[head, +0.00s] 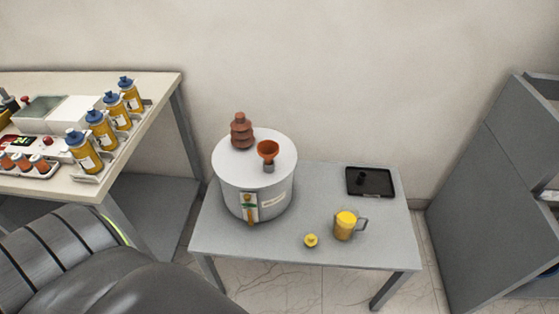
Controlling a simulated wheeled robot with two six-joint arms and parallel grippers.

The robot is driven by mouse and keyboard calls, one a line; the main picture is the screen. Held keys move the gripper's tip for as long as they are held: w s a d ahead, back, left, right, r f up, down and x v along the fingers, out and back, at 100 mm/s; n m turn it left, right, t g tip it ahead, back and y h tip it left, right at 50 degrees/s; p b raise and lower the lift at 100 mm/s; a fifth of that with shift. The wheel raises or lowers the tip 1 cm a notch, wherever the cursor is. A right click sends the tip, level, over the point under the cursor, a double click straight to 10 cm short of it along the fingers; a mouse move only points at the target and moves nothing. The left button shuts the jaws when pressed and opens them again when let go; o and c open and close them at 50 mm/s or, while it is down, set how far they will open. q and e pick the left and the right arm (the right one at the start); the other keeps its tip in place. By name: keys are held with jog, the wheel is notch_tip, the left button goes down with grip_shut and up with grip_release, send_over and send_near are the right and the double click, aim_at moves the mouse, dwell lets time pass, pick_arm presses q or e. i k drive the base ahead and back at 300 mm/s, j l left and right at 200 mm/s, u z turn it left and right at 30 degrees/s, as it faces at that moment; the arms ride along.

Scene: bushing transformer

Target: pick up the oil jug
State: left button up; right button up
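The oil jug (345,226) is a small clear vessel with yellow contents and a handle on its right side. It stands upright on the right part of the grey table (300,247). A small yellow cap-like piece (311,240) lies to its left. A grey cylindrical transformer tank (243,204) stands on the table's left part, with a ribbed brown bushing (241,131) and an orange funnel (268,152) on its top. A large dark arm part of mine fills the lower left. Neither gripper shows.
A black tray (371,182) with a small dark item lies at the table's back right. A bench (150,122) at the left holds several blue-capped yellow bottles (132,98). A grey cabinet (492,190) stands at the right. The table is clear around the jug's right side.

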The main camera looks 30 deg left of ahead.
aim_at(345, 220)
jog(key=u, duration=0.25)
jog(key=i+l+u, duration=0.15)
jog(key=l+u, duration=0.25)
jog(key=i+l+u, duration=0.15)
jog(key=l+u, duration=0.7)
jog(key=l, duration=0.15)
